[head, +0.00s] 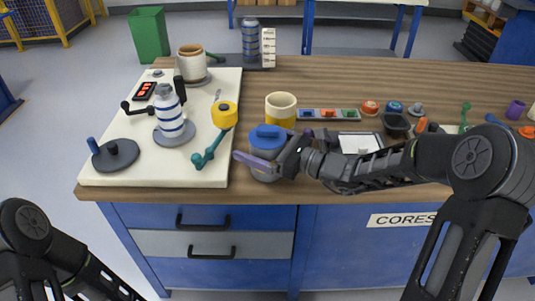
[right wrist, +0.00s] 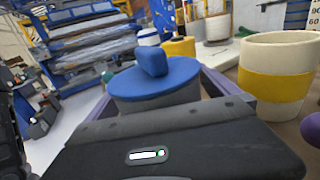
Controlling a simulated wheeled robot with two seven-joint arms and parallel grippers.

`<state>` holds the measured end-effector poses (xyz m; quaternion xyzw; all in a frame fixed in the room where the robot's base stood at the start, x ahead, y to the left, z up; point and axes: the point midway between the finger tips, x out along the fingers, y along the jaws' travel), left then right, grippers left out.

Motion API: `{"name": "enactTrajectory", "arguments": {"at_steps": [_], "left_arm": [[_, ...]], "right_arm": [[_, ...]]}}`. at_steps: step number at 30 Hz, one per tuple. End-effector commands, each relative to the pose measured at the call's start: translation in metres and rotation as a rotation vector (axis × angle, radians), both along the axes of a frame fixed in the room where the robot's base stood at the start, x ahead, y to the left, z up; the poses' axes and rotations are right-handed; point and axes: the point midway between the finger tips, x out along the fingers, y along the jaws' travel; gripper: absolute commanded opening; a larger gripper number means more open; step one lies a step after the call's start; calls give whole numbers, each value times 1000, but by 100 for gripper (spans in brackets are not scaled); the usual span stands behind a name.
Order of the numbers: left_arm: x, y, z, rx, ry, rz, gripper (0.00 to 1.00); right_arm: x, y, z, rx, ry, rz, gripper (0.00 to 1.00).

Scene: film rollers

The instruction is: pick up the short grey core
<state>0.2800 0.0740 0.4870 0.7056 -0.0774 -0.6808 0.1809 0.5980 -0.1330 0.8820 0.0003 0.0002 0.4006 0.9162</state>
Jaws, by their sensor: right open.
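The short grey core (head: 264,174) appears to be the squat grey cylinder near the table's front edge, with a blue knobbed cap (head: 268,133) on top. My right gripper (head: 262,158) reaches it from the right, with one purple finger across its front. In the right wrist view the blue cap (right wrist: 152,78) fills the middle, with a little of the grey side (right wrist: 180,97) below it. The purple fingers of my open right gripper lie to either side of the grey cylinder. Contact cannot be told. My left arm shows at the lower left, its gripper out of view.
A cream cup with a yellow band (head: 281,109) stands just behind the core, close on the right in the wrist view (right wrist: 275,75). A white board (head: 110,172) with a striped roller (head: 170,117) and teal-handled arm lies left. Small parts crowd the right.

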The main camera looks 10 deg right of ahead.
Motion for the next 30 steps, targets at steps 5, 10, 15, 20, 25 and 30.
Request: {"name": "enactTrajectory", "arguments": {"at_steps": [5,10,15,20,25,30], "left_arm": [[0,0,0,0,0,0,0],[0,0,0,0,0,0,0],[0,0,0,0,0,0,0],[0,0,0,0,0,0,0],[0,0,0,0,0,0,0],[0,0,0,0,0,0,0]], "right_arm": [[0,0,0,0,0,0,99],[0,0,0,0,0,0,99],[0,0,0,0,0,0,99],[0,0,0,0,0,0,89],[0,0,0,0,0,0,75],[0,0,0,0,0,0,61]]}}
